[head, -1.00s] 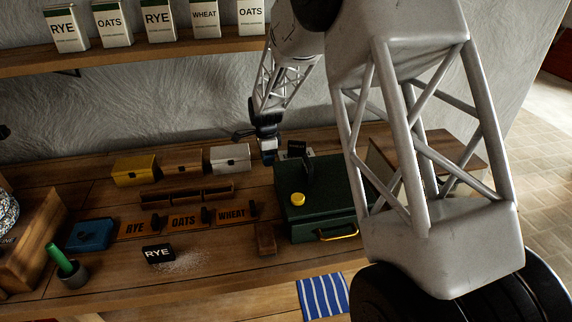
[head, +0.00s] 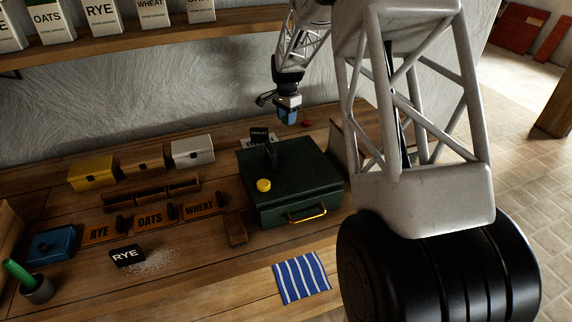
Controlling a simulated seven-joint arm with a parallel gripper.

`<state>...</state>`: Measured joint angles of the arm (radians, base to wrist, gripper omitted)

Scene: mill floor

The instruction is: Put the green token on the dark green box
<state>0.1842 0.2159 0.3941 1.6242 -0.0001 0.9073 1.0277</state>
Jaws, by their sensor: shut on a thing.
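My gripper (head: 288,121) is behind the box in the picture, above the back of the bench, apart from the lid. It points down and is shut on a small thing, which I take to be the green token. Its colour and shape are too small to make out, and I see no green token elsewhere.
A red token (head: 307,124) lies at the back of the bench. A small black sign (head: 259,134) stands behind the box. Yellow (head: 92,173), brown and white (head: 193,151) small boxes stand left. A striped cloth (head: 301,276) lies in front. My arm hides the right side.

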